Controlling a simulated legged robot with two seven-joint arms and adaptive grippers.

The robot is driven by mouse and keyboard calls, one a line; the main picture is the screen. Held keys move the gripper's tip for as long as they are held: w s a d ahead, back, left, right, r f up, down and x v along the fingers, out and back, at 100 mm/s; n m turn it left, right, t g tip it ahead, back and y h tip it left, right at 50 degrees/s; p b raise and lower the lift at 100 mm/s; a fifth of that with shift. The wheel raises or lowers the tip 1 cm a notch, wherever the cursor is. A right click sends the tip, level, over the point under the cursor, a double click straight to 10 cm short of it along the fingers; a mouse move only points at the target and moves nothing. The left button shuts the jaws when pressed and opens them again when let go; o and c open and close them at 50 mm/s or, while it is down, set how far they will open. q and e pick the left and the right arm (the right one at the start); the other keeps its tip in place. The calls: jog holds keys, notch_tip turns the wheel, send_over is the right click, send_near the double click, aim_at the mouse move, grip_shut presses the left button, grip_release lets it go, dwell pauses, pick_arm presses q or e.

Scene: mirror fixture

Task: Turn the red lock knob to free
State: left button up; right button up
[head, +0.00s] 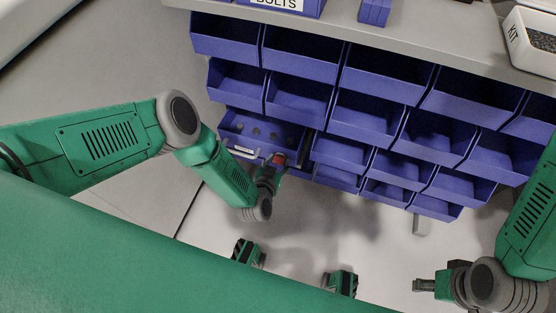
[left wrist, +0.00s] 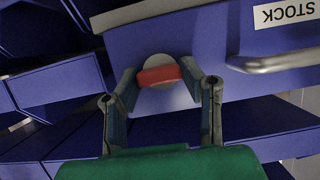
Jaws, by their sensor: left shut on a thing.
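The red lock knob (left wrist: 158,75) is a short bar on a pale round plate (left wrist: 160,60) on the blue drawer front (left wrist: 205,35). In the left wrist view the bar lies nearly level. My left gripper (left wrist: 160,80) is shut on it, one finger at each end.
The drawer has a metal handle (left wrist: 275,62) and a STOCK label (left wrist: 287,13) right of the knob in the wrist view. Rows of blue bins (head: 375,105) fill the space to its right in the head view. A KIT box (head: 532,42) stands on the grey shelf above.

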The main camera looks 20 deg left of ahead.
pick_arm(q)
jog(key=shift+s+f, duration=0.1)
jog(key=o, duration=1.1)
jog(key=shift+o, duration=0.2)
jog(key=v, duration=1.1)
jog(key=shift+s, duration=0.35)
jog(key=s+a+r+g+p, duration=0.5)
jog(key=s+a+r+g, duration=0.1)
jog(key=r, duration=0.6)
jog(key=s+a+r+g+p, duration=0.6)
jog(key=s+a+r+g, duration=0.1)
jog(key=s+r, duration=0.4)
jog(key=shift+a+r+p, duration=0.3)
jog(key=shift+a+r, duration=0.05)
jog(key=shift+r, duration=0.35)
